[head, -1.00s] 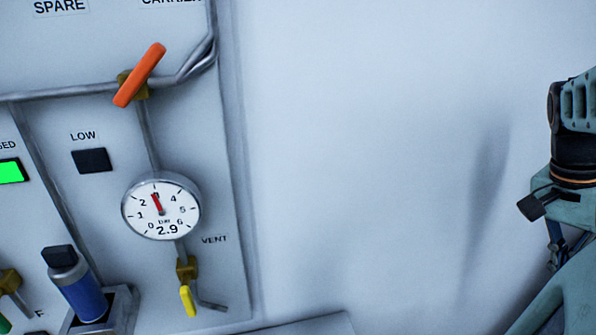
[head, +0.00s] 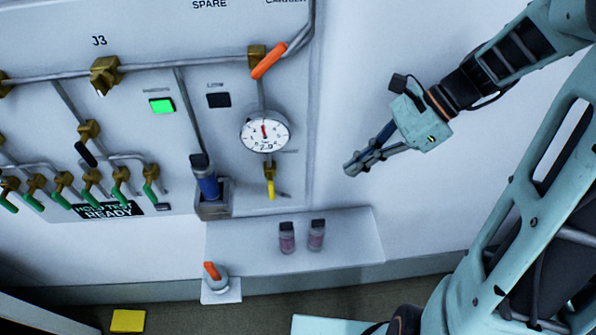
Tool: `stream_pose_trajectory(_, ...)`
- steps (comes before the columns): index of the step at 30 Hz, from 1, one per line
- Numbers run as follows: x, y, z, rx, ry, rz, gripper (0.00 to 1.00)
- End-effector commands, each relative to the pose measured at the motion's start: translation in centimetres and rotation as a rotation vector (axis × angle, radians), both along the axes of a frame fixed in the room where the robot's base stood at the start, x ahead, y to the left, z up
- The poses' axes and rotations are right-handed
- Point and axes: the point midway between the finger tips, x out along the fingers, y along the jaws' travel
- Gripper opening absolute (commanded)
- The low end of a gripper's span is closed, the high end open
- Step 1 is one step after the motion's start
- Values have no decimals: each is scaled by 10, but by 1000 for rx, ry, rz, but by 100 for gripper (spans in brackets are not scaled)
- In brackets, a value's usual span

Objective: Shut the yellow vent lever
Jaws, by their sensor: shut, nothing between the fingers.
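The yellow vent lever (head: 270,187) hangs pointing down from a small brass valve on the grey panel, just below the round pressure gauge (head: 265,132). The gauge needle points nearly straight up. My gripper (head: 353,170) is to the right of the lever, in front of the bare wall, with its fingers pointing left and slightly down. The fingers are shut, hold nothing, and are apart from the lever. Nothing covers the lever.
An orange lever (head: 269,67) sits above the gauge. A blue-bodied vial (head: 206,180) stands in a holder left of the vent lever. Two small vials (head: 287,237) stand on the shelf (head: 352,243) below. Several green levers line the left. The wall between gripper and panel is clear.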

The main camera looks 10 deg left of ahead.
Motion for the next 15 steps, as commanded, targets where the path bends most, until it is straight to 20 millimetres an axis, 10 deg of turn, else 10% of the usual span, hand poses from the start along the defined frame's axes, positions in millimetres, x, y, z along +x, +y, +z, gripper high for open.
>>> stream_pose_trajectory(15,1,27,13,68,25,-17,0)
